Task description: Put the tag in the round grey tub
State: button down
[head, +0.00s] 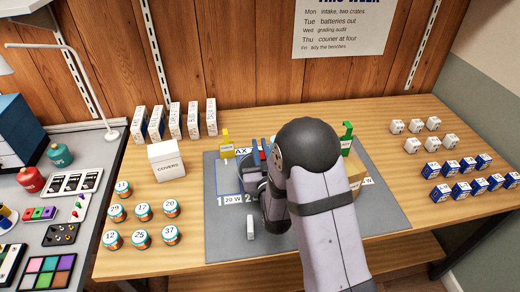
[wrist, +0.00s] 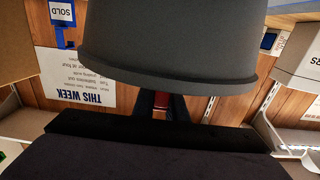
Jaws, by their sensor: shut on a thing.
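My gripper (wrist: 162,106) shows small in the wrist view, which is upside down. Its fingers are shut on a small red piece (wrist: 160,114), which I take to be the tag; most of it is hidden. A large dark grey rounded wall with a rim (wrist: 175,62), seemingly the round grey tub, fills the upper middle of that view and covers part of the fingers. I cannot tell whether the tag is over the tub or beside it. In the head view my arm hides the tag and the fingertips, and I cannot make out the tub clearly.
A grey mat (head: 385,210) lies under the arm, with a yellow holder (head: 227,148) and a green holder (head: 346,140). A white covers box (head: 167,162) and several round tins (head: 142,212) stand left. White and blue boxes (head: 450,168) stand right. A SOLD sign (wrist: 62,12) shows in the wrist view.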

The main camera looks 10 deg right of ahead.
jog(key=shift+f, duration=0.4)
jog(key=shift+f+b, duration=0.25)
jog(key=shift+b, duration=0.05)
jog(key=c, duration=1.8)
grip_release()
jog(key=shift+o, duration=0.2)
jog(key=shift+r+p, duration=0.25)
jog(key=shift+p, duration=0.05)
jog(key=shift+s, duration=0.15)
